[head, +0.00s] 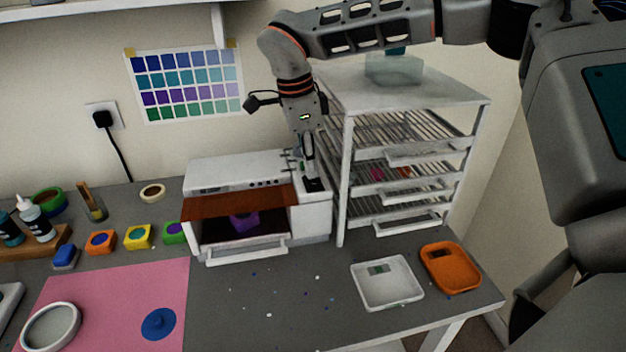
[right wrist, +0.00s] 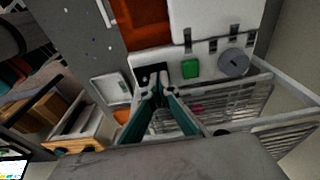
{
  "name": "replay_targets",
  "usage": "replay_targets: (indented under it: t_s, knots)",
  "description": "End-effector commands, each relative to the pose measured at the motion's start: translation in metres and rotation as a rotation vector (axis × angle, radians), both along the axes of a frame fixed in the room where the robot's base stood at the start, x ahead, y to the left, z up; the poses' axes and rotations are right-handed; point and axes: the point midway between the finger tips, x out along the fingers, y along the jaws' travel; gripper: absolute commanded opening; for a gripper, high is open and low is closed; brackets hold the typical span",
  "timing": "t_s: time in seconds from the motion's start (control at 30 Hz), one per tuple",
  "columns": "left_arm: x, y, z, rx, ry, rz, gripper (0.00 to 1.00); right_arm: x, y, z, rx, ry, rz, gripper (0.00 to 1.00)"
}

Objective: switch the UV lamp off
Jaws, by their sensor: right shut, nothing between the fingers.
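The UV lamp (head: 232,172) is a white box on the table with a raised orange-brown see-through front panel (head: 240,204). A purple mould (head: 243,221) sits inside it. My right gripper (head: 309,180) is shut and empty, pointing down at the right end of the lamp. In the right wrist view its fingertips (right wrist: 161,80) are at a black switch (right wrist: 148,73) on the lamp's control panel; I cannot tell whether they touch it. A green button (right wrist: 190,68) and a grey knob (right wrist: 233,63) are on the same panel. My left gripper is not in view.
A white wire rack (head: 345,190) stands close to the right of the lamp. Small coloured moulds (head: 138,236) and a pink mat (head: 110,290) are at left. The table before the lamp holds only small specks.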

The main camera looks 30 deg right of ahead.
Motion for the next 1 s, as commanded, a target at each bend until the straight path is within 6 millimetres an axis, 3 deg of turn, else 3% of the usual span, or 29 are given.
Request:
replay_targets:
  t_s: [0.17, 0.53, 1.0]
  knots:
    - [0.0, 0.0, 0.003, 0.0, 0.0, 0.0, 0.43, 0.0, 0.0, 0.003, 0.0, 0.0, 0.0, 0.0]
    - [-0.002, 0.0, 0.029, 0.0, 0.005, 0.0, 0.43, 0.0, 0.0, 0.027, 0.0, 0.001, 0.0, 0.0]
    - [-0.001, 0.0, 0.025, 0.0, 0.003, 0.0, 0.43, 0.0, 0.0, 0.059, 0.0, -0.001, -0.002, 0.0]
